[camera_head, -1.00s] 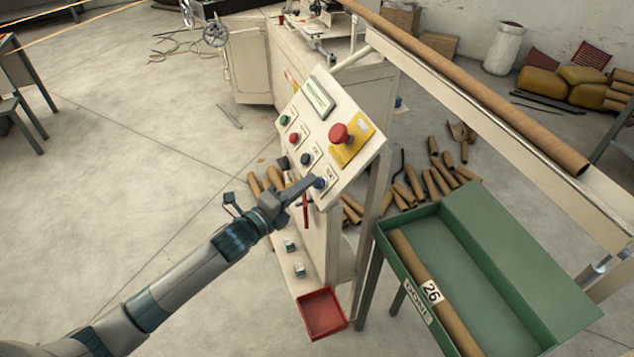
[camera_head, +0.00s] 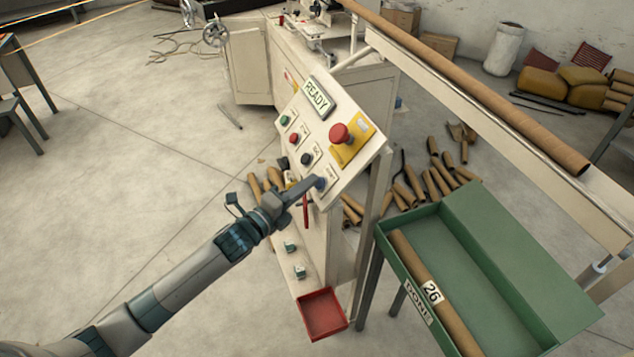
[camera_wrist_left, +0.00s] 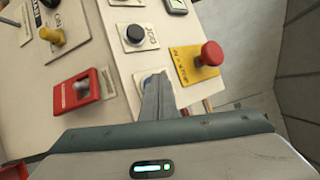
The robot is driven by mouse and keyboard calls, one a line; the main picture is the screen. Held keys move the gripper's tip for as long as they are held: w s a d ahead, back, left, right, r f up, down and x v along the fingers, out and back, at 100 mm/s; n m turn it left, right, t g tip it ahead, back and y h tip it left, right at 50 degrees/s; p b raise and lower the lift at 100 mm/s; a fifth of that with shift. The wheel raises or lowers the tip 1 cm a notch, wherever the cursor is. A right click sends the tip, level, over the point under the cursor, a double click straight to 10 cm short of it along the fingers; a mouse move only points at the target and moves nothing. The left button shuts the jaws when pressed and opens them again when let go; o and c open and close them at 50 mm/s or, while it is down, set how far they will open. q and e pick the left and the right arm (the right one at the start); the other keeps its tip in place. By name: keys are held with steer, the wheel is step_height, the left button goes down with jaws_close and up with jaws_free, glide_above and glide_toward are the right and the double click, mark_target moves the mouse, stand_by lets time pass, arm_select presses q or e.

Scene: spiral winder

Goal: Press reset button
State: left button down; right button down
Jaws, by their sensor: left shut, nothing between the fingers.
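The slanted control panel (camera_head: 352,172) stands in the middle of the head view. The blue button (camera_head: 321,183), lowest in its row, sits at the panel's lower right, its label partly covered. My left gripper (camera_head: 316,184) is shut and empty, its fingertips at the blue button and seeming to touch it. The display (camera_head: 316,97) reads READY. My right gripper is not in view.
A red mushroom button (camera_head: 340,134) on a yellow plate sits above the blue button; green, red and black buttons line the panel's left. A green tray (camera_head: 490,215) stands at the right, under a rail with a long cardboard tube.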

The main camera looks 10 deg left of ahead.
arm_select(q)
steer(key=shift+d, duration=0.1)
stand_by(0.3)
steer(key=shift+s+a+r+p, duration=0.3)
steer(key=shift+a+r+p, duration=0.15)
steer(key=shift+a+p, duration=0.15)
stand_by(0.4)
steer(key=s+a+r+p, duration=0.2)
steer(key=a+r+p, duration=0.1)
steer(key=shift+s+r, duration=0.1)
steer(key=shift+r, duration=0.05)
stand_by(0.4)
